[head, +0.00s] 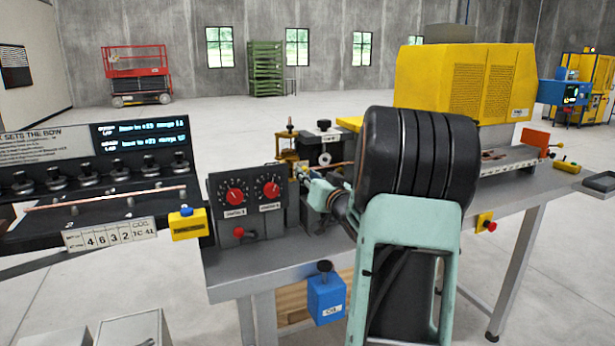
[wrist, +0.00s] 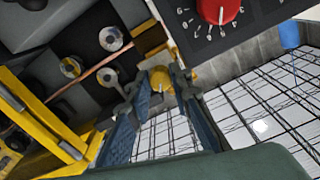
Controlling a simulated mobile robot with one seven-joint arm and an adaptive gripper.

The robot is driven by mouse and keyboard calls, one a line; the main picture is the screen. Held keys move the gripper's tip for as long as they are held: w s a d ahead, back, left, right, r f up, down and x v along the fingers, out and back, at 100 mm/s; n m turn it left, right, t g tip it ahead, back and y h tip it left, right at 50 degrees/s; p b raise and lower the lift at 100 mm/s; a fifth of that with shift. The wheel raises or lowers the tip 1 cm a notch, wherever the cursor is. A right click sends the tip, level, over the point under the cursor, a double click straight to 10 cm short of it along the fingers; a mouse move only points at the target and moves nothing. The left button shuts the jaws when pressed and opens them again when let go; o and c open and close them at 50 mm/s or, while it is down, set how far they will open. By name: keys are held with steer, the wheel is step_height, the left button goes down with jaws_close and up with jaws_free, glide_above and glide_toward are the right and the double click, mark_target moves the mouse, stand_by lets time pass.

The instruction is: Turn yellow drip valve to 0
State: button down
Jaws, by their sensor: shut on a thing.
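The yellow drip valve (wrist: 160,78) shows in the wrist view as a small round yellow knob. My gripper (wrist: 156,88) has its fingertips on either side of the knob and is shut on it. The valve's setting is too small to read. In the head view my gripper (head: 304,171) reaches left to the machine beside the black dial panel; my arm partly covers this area, and I cannot make out the valve clearly there.
The black panel (head: 221,220) with two red dials stands close left of my gripper; one red dial (wrist: 218,10) shows at the wrist view's top. A copper tube (wrist: 97,75) runs through rollers nearby. A blue box (head: 326,298) hangs at the grey bench's (head: 240,283) front.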

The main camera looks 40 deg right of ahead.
steer(key=shift+f+n+b, duration=0.1)
steer(key=shift+n+b, duration=0.2)
steer(key=shift+b, duration=0.2)
steer(key=shift+n+b, duration=9.45)
steer(key=shift+n, duration=2.05)
steer(key=shift+d+n, duration=0.1)
steer(key=shift+n, duration=0.2)
steer(key=c, duration=1.7)
jaws_free()
steer(key=shift+c, duration=0.2)
